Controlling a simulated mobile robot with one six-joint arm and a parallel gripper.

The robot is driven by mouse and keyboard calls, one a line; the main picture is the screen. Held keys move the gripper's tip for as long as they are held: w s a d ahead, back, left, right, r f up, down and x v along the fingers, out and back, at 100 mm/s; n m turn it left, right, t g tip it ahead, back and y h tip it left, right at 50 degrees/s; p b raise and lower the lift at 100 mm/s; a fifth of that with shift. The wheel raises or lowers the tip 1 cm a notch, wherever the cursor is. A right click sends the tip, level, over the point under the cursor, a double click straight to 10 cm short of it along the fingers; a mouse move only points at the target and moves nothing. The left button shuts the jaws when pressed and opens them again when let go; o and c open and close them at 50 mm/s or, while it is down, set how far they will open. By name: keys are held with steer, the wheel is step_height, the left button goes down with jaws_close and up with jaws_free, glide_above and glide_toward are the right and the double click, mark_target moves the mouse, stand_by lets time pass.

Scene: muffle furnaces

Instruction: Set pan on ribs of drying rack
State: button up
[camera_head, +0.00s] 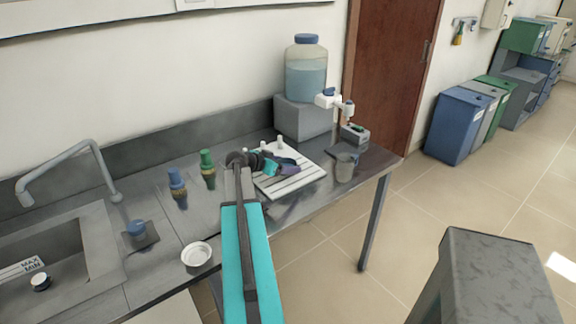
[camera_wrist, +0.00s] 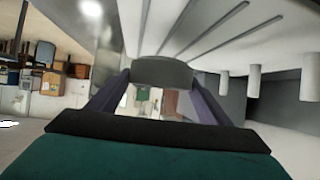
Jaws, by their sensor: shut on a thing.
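The drying rack (camera_head: 300,184) is a white board with raised ribs and a few upright pegs, on the counter. In the wrist view its ribbed face (camera_wrist: 215,40) fills the top, with pegs at the right. My gripper (camera_head: 288,164) is over the rack's back part, its purple fingers low near the ribs. In the wrist view my gripper (camera_wrist: 160,90) is shut on a small dark grey piece, apparently the pan (camera_wrist: 162,73), close to the ribs. I cannot tell whether it touches them. In the head view the pan is not clearly visible.
A grey jug (camera_head: 346,167) stands right of the rack. A water carboy (camera_head: 306,72) sits on a grey block behind it. Blue (camera_head: 177,184) and green (camera_head: 208,165) bottles stand left. A white dish (camera_head: 197,254) lies near the front edge, beside the sink (camera_head: 95,240).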

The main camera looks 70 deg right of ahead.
mark_target(287, 164)
steer(key=shift+w+d+f+p, duration=0.15)
steer(key=shift+d+p, duration=0.15)
steer(key=shift+d, duration=1)
steer(key=shift+d, duration=0.1)
steer(key=shift+d+f+p, duration=0.1)
steer(key=shift+d+p, duration=0.25)
steer(key=shift+d, duration=0.05)
steer(key=shift+f+p, duration=0.75)
steer(key=shift+f, duration=0.95)
steer(key=shift+f, duration=0.15)
steer(key=o, duration=1.1)
